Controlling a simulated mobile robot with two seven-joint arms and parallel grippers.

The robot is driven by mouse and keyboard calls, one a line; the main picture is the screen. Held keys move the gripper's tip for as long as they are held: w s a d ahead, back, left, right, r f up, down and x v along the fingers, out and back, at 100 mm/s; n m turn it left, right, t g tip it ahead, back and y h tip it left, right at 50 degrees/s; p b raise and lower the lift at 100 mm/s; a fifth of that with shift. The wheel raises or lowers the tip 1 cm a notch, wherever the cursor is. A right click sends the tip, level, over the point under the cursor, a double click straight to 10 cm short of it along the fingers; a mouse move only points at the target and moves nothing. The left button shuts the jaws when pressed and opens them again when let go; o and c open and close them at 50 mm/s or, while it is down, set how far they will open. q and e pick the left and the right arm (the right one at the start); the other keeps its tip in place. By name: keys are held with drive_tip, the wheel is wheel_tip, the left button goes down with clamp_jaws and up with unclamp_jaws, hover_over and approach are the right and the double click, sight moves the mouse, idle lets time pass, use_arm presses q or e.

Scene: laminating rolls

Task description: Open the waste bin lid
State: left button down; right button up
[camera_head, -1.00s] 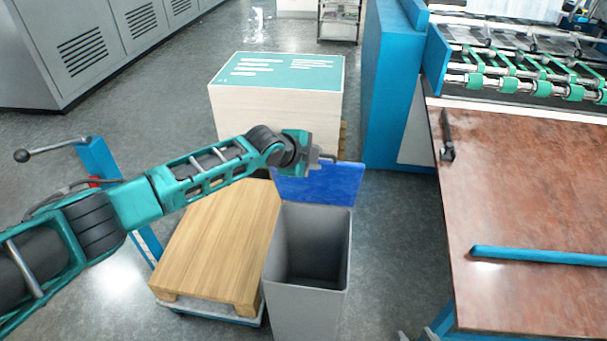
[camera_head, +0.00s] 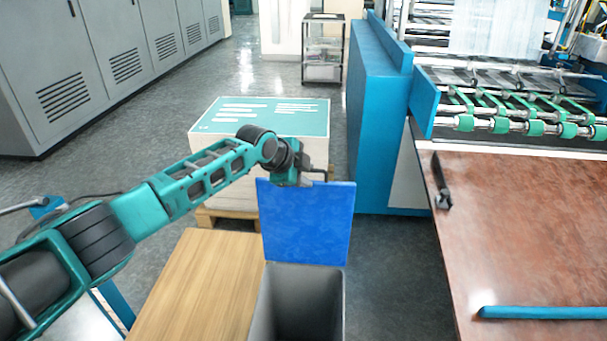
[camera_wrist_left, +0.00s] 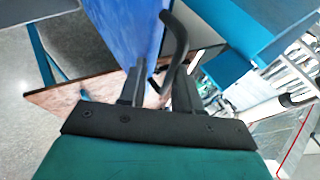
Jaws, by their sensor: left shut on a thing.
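The grey waste bin (camera_head: 300,305) stands at the bottom middle of the head view, with its mouth uncovered and its lower part out of frame. Its blue lid (camera_head: 305,225) stands up at the bin's far edge, its broad face towards me. My left gripper (camera_head: 312,178) is at the lid's top edge. In the left wrist view, the left gripper (camera_wrist_left: 158,88) is shut on the dark curved lid handle (camera_wrist_left: 178,45), with the blue lid (camera_wrist_left: 135,35) beside it. The handle is mostly hidden in the head view. My right gripper is not in view.
A wooden pallet-like board (camera_head: 200,290) lies left of the bin. A pale stack with a green top (camera_head: 265,117) stands behind the lid. A blue machine panel (camera_head: 375,120) and a brown table (camera_head: 530,230) are to the right. Floor shows between bin and table.

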use_arm(q)
drive_tip(key=shift+s+f, duration=0.2)
drive_tip(key=shift+f, duration=0.2)
drive_tip(key=c, duration=1.2)
unclamp_jaws()
drive_tip(key=p+v, duration=0.2)
drive_tip(key=v, duration=1.1)
drive_tip(key=shift+w+r, duration=0.15)
drive_tip(key=shift+w, duration=0.05)
